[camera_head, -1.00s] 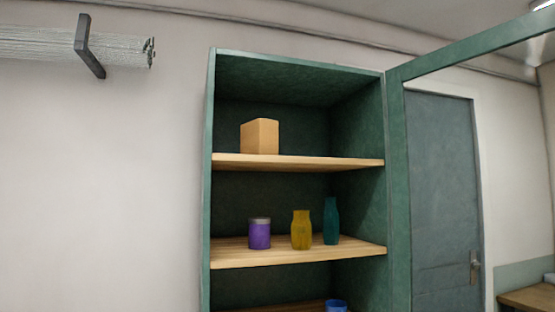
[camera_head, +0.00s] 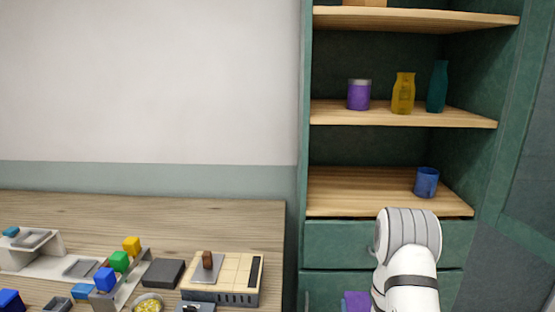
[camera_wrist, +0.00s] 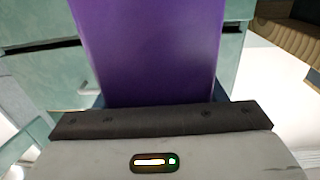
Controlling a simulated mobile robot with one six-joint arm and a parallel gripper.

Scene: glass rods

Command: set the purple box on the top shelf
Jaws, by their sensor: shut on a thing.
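The purple box (camera_wrist: 150,45) fills the upper middle of the wrist view, shut in my gripper (camera_wrist: 158,118). In the head view only a small purple part of it (camera_head: 355,301) shows at the bottom, beside my white arm, which hides the rest and my gripper. It is low in front of the green cabinet's drawers, below the shelves. The top shelf (camera_head: 450,17) is a wooden board at the upper edge of the head view. The bottom of a tan box (camera_head: 365,2) shows on its left part.
The middle shelf (camera_head: 335,114) holds a purple jar (camera_head: 359,95), a yellow bottle (camera_head: 403,93) and a teal bottle (camera_head: 437,87). A blue cup (camera_head: 426,182) stands on the lower shelf (camera_head: 345,190). A cluttered wooden table (camera_head: 200,215) is at left. The cabinet door (camera_head: 520,150) stands open at right.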

